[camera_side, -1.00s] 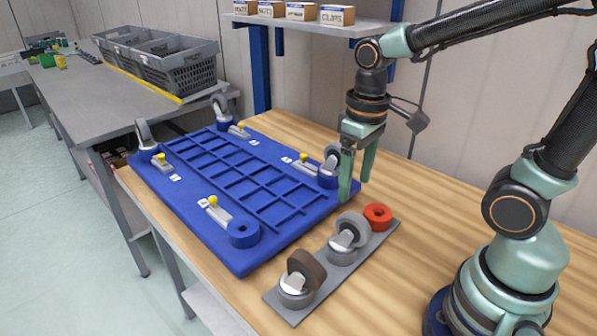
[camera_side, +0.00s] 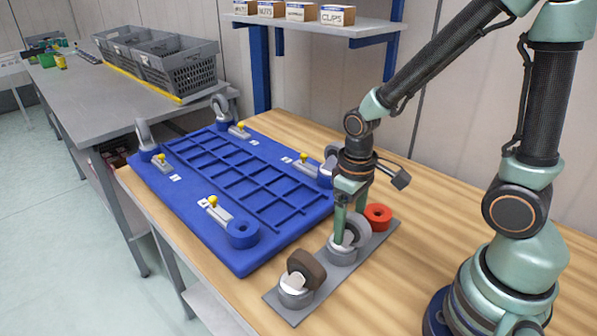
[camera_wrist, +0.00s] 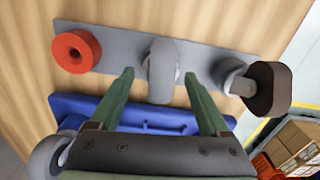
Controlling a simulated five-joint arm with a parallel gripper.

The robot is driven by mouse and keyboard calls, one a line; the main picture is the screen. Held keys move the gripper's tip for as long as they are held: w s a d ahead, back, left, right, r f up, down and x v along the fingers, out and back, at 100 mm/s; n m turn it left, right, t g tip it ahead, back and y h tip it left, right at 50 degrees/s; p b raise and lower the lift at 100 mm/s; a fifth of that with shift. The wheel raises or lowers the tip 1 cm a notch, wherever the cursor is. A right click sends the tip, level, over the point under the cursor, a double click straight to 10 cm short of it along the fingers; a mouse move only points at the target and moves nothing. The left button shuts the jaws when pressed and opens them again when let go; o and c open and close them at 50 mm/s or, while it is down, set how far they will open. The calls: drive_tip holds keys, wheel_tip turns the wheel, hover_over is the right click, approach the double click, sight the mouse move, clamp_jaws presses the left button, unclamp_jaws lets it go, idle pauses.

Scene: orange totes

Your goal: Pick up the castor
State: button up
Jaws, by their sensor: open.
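A castor with a grey wheel (camera_side: 358,230) and a pale metal fork stands in the middle of the grey strip (camera_side: 322,277). My gripper (camera_side: 350,226) is open and pointing down over this castor, partly covering it in the side view. In the wrist view the grey castor (camera_wrist: 162,72) lies between the two open fingertips (camera_wrist: 159,75), with a visible gap on each side. A second castor with a brown wheel (camera_side: 307,265) stands at the strip's near end. It also shows in the wrist view (camera_wrist: 268,88), right of the fingers.
A red ring (camera_side: 377,214) sits at the strip's far end. The blue ribbed platform (camera_side: 245,268) lies left of the strip, with castors at several corners, an empty round socket (camera_side: 243,232) at its near corner and yellow-knobbed clamps. Bare wood lies to the right.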

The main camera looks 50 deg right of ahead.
drive_tip(key=shift+f, duration=0.95)
clamp_jaws()
drive_tip(key=shift+r, duration=0.2)
drive_tip(key=shift+w+r, duration=0.1)
drive_tip(key=shift+r, duration=0.45)
wheel_tip(320, 180, up, 19)
drive_tip(key=shift+f, duration=0.15)
